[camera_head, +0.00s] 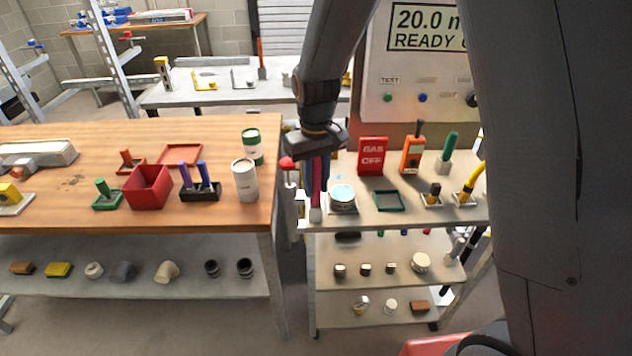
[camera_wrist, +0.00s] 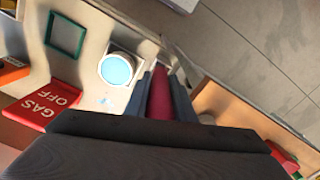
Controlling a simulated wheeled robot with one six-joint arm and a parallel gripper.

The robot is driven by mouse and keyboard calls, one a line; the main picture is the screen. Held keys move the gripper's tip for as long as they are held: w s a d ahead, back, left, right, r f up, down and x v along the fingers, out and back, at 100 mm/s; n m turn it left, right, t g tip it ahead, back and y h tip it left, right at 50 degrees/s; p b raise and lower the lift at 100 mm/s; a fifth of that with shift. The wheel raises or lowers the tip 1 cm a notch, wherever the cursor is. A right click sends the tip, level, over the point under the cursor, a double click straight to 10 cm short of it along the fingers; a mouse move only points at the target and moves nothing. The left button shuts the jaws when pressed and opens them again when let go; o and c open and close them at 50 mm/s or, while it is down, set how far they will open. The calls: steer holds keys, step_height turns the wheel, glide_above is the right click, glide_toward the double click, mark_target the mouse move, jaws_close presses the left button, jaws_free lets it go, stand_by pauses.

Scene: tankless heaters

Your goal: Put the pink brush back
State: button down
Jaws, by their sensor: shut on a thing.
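The pink brush (camera_head: 317,180) is upright at the left front corner of the cart top. My gripper (camera_head: 319,160) points down and is shut on it. A pale block (camera_head: 316,214) shows at the brush's lower end; I cannot tell whether it is part of the brush or a holder. In the wrist view the pink brush (camera_wrist: 160,95) lies between the two dark fingers of my gripper (camera_wrist: 164,85). Its lower end is mostly hidden there.
An open can with pale blue contents (camera_head: 342,196) stands just right of the brush. A green-rimmed tray (camera_head: 389,201), a red GAS OFF sign (camera_head: 373,156) and several held tools are farther right. A wooden bench (camera_head: 80,215) stands left, across a narrow gap.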

steer(key=c, duration=1.5)
jaws_free()
steer(key=shift+r, duration=0.1)
step_height(320, 180, up, 12)
steer(key=b, duration=0.3)
